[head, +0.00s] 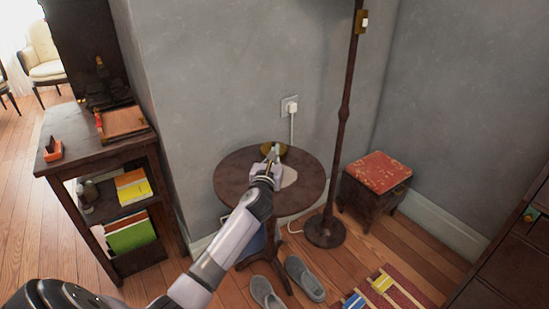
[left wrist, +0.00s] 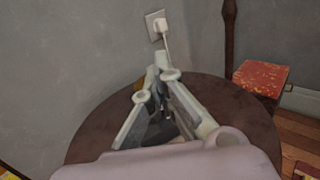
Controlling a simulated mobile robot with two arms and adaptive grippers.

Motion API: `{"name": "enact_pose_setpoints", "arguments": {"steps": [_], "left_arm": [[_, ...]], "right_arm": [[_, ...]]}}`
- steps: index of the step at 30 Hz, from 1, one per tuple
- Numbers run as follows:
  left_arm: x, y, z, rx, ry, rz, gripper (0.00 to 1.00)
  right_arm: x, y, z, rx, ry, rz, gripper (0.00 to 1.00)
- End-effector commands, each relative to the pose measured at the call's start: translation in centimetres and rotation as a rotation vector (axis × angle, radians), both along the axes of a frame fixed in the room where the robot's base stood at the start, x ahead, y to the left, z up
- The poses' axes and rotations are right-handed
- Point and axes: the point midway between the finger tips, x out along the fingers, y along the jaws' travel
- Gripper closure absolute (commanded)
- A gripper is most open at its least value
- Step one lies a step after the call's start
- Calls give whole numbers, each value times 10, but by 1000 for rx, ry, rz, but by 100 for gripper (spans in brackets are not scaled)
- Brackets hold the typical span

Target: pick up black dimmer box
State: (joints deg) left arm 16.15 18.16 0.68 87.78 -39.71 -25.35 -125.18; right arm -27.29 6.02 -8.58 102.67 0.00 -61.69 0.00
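My left gripper (head: 272,153) is over the round dark wooden table (head: 235,165), close to a brass-coloured dish (head: 282,149) at its back. In the left wrist view the pale fingers of my left gripper (left wrist: 162,72) lean in towards each other, with their tips close together. Dark shapes show between the fingers, and I cannot tell whether they are gripper parts or something held. I cannot make out a black dimmer box clearly in either view; the gripper hides part of the table top. My right gripper is not in view.
A white plug sits in a wall socket (head: 289,105) behind the table, with a cord hanging down. A floor lamp pole (head: 344,120) and a red-topped stool (head: 378,172) stand to the right. Grey slippers (head: 304,279) lie in front. A dark shelf (head: 95,155) stands left.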

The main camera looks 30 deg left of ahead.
Motion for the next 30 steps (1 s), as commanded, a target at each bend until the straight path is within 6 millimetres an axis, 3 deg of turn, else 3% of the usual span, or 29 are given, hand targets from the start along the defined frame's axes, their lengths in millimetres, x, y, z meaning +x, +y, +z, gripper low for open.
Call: {"name": "enact_pose_setpoints", "arguments": {"steps": [13,30], "left_arm": [[0,0,5,0,-1,0,100],[0,0,4,0,-1,0,62]], "right_arm": [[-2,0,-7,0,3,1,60],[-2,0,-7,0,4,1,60]]}}
